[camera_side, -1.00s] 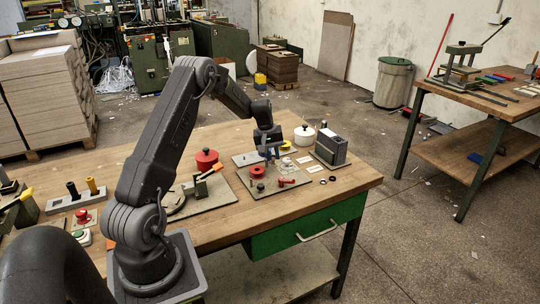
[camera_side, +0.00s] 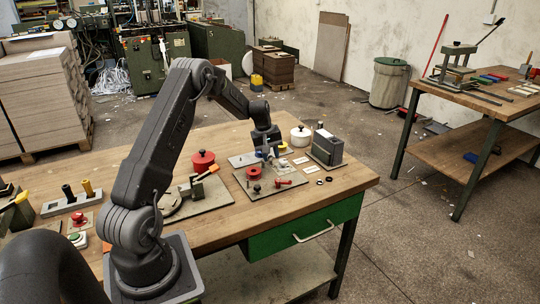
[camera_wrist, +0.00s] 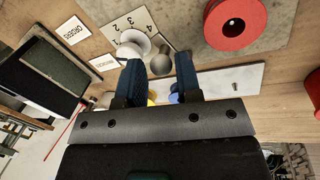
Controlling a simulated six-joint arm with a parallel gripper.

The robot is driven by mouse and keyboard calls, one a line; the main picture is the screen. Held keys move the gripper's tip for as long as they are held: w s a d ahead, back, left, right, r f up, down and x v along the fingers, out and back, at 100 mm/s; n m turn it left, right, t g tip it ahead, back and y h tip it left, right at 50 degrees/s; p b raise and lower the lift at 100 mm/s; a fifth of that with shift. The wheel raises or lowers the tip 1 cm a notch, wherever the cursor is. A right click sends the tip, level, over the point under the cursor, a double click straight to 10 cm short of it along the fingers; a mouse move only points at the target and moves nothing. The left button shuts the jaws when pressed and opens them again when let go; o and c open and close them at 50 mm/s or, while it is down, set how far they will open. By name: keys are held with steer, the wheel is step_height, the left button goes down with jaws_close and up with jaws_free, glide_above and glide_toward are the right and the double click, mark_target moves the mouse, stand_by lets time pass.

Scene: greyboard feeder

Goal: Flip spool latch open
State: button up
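A red spool (camera_side: 254,172) sits on a grey plate (camera_side: 293,186) on the wooden table; it also shows at the top right of the wrist view (camera_wrist: 236,22). Which part is the latch I cannot tell. My gripper (camera_wrist: 158,60) points at the plate area with two blue fingers apart. A grey round knob (camera_wrist: 160,62) shows between the fingertips in the wrist view, with a white round piece (camera_wrist: 134,40) beside it. Contact with either is not clear. In the side view my gripper (camera_side: 268,152) is above the plate's far edge.
A dark box (camera_side: 326,148) and a white lidded pot (camera_side: 301,135) stand at right and behind. A red pot (camera_side: 203,162) stands at left. White label cards (camera_side: 301,160) lie near the plate.

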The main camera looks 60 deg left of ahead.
steer(key=shift+o, duration=1.3)
steer(key=shift+f, duration=0.1)
step_height(320, 180, up, 14)
steer(key=s, duration=0.2)
steer(key=shift+s+a+f, duration=0.15)
steer(key=shift+s+a, duration=0.15)
steer(key=shift+a, duration=0.05)
steer(key=s+d+r+m, duration=0.2)
steer(key=d+r, duration=0.2)
steer(key=d, duration=0.4)
steer(key=s+d+r+m+t+y, duration=0.1)
steer(key=s+d+r+m, duration=0.15)
steer(key=d, duration=0.45)
steer(key=s+d+r+m, duration=0.1)
steer(key=d+r+m, duration=0.25)
steer(key=d, duration=0.45)
steer(key=s+d+f+m+t, duration=0.1)
steer(key=s+d+m, duration=0.5)
steer(key=s+d, duration=0.7)
steer(key=s+t, duration=0.1)
steer(key=s, duration=0.2)
steer(key=shift+s+d+f+m, duration=0.25)
steer(key=shift+s+f+m, duration=0.05)
steer(key=shift+f+m, duration=0.1)
